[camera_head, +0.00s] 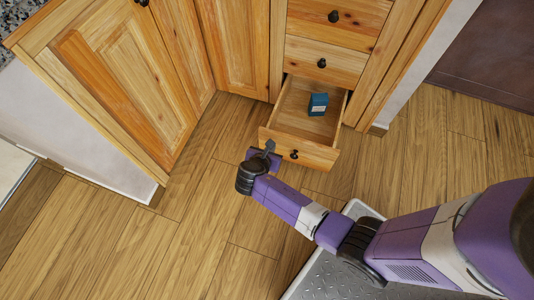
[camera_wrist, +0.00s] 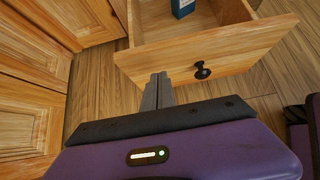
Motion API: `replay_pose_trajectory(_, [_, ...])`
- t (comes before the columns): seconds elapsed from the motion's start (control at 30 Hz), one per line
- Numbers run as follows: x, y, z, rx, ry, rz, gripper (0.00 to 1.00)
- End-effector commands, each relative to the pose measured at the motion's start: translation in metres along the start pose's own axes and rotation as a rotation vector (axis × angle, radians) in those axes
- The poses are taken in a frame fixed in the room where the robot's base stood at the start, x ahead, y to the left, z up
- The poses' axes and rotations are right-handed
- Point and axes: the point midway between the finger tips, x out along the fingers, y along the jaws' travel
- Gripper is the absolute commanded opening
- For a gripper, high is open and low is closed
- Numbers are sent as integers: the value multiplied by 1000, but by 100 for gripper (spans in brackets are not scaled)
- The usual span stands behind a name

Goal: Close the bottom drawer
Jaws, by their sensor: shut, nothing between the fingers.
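The bottom drawer (camera_head: 306,146) is wooden with a round black knob (camera_head: 294,154). It stands pulled out from the cabinet, below two shut drawers, with a small dark blue box (camera_head: 318,104) inside. My gripper (camera_head: 269,146) is shut and empty at the left part of the drawer front. In the wrist view the shut fingers (camera_wrist: 158,90) point at the drawer front (camera_wrist: 215,58), left of its knob (camera_wrist: 202,70). I cannot tell whether the fingertips touch the wood. The blue box (camera_wrist: 183,8) shows partly at the top of the wrist view.
Wooden cabinet doors (camera_head: 130,75) stand to the left of the drawers. A dark brown panel (camera_head: 490,50) is at the right. The wood plank floor (camera_head: 200,235) in front and to the left is clear.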

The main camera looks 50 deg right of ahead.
Motion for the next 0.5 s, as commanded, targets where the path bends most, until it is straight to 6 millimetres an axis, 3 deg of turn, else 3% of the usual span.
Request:
replay_pose_trajectory(0.2, [21,1,20,3,-1,1,0])
replay_pose_trajectory(0.5, [26,1,27,2,0,1,0])
